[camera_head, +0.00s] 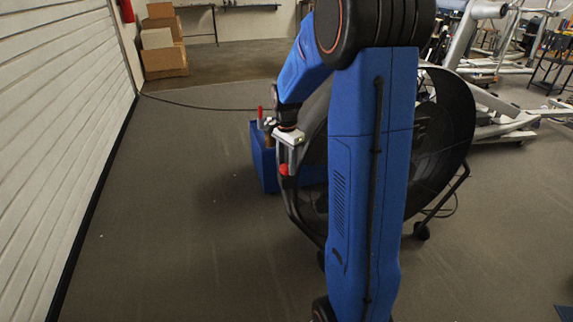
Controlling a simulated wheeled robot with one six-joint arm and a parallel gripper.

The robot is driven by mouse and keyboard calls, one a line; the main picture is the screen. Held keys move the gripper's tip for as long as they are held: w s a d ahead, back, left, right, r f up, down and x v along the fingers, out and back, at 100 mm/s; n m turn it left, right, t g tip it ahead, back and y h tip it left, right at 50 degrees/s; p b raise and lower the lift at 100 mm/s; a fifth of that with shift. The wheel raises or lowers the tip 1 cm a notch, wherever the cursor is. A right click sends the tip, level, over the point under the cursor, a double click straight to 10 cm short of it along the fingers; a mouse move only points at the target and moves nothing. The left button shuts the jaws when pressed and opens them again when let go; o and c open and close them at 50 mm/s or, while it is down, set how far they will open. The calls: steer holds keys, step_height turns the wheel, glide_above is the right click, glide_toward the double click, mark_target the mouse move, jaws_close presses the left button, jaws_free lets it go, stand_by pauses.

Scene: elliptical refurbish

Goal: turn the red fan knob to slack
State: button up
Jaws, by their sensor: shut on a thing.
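The red fan knob (284,170) shows as a small red spot on the near side of the big black drum fan (441,140). My gripper (287,160) is at the knob, pointing down, with its jaws shut on it. The jaws hide part of the knob, so its turn position cannot be read. My blue arm stands in front of the fan and hides much of its middle.
A blue box (262,160) with a red upright part (260,113) stands behind my gripper. Cardboard boxes (165,58) are stacked at the back left, by a white shutter wall (55,110). Gym machines (510,125) stand at right. The floor at left is clear; a cable crosses it.

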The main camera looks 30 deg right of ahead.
steer(key=shift+n, duration=1.9)
steer(key=o, duration=1.1)
